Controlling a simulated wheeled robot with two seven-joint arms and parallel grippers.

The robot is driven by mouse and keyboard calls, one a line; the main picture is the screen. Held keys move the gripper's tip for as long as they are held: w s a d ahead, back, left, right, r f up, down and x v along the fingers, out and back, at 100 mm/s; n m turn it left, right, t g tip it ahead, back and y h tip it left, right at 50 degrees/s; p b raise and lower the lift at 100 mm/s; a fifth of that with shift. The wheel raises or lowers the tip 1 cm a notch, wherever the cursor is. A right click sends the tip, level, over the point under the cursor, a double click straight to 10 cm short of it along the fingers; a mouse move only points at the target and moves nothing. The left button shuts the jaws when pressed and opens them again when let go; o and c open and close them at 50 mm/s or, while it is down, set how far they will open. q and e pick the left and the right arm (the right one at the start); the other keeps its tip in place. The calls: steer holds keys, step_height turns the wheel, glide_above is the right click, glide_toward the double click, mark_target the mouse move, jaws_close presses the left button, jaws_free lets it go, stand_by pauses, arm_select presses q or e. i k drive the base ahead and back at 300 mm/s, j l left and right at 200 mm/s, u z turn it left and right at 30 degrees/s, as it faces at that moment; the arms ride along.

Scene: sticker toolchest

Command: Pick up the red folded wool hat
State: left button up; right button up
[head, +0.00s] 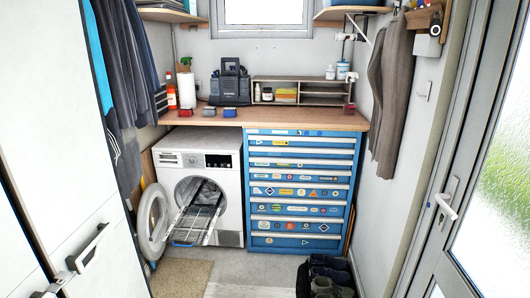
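A small red folded item (185,113), which looks like the red wool hat, lies on the wooden countertop (290,117) near its left front edge, above the washing machine. Neither of my grippers shows in the head view.
Below the counter are a front-loading washer (198,160) with its door (153,222) open and a rack sticking out, and a blue drawer chest (298,240). Floor between is mostly clear. Coats hang on both sides.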

mark_target(184, 112)
steer(key=i+u, duration=0.15)
steer(key=i, duration=0.3)
steer(key=i+l+u, duration=0.15)
steer(key=i, duration=0.3)
steer(key=i+l+u, duration=0.1)
steer(key=i, duration=0.35)
